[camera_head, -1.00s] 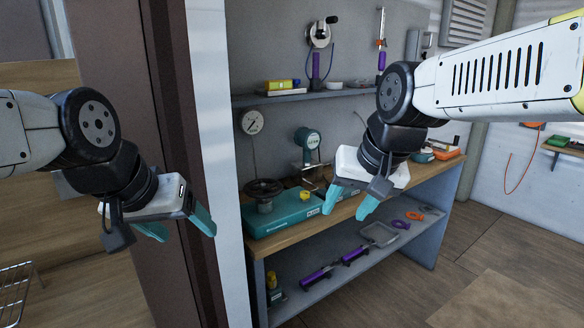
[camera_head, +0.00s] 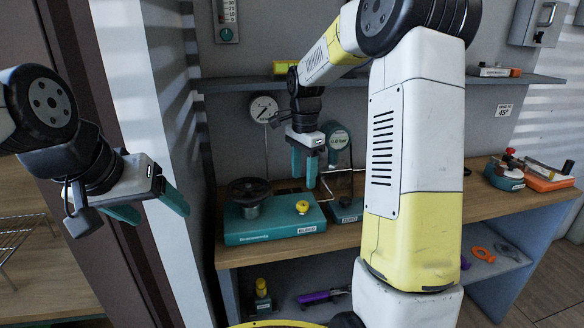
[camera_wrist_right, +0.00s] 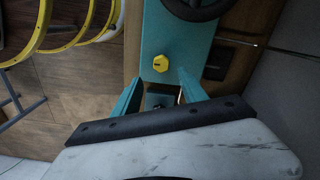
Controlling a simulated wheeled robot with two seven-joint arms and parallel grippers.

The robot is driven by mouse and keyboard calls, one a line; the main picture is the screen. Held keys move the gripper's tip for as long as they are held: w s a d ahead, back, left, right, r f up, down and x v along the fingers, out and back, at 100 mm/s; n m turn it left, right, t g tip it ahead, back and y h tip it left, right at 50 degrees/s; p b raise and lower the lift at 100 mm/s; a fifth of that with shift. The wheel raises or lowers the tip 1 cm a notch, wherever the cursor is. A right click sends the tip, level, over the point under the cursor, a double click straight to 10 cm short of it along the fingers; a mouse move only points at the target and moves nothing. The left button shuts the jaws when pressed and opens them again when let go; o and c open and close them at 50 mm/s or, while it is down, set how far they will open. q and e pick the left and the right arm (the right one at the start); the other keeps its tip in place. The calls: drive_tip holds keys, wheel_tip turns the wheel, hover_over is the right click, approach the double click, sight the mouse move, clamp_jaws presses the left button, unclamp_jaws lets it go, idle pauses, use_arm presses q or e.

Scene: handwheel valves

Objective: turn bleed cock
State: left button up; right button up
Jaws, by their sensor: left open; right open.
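The bleed cock appears to be the small yellow knob (camera_head: 302,207) on the right part of a teal base (camera_head: 262,232), beside a small white label. It also shows in the right wrist view (camera_wrist_right: 160,63), just beyond the fingertips. My right gripper (camera_head: 303,180) is open and empty, its teal fingers pointing down above and slightly behind the knob in the head view, apart from it. It shows open in the wrist view (camera_wrist_right: 158,88) too. My left gripper (camera_head: 155,210) is open and empty at the left, away from the bench.
A black handwheel (camera_head: 249,190) stands on the same base, left of the knob. A dial gauge (camera_head: 264,109) and a green digital gauge (camera_head: 337,136) are behind. A shelf (camera_head: 230,84) runs above. The wooden bench top (camera_head: 445,205) is partly clear to the right.

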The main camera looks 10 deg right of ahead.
sight(303, 204)
drive_tip(key=shift+w+f, duration=0.2)
drive_tip(key=shift+f, duration=0.2)
wheel_tip(303, 204, down, 8)
drive_tip(key=shift+r, duration=0.3)
drive_tip(key=c, duration=1)
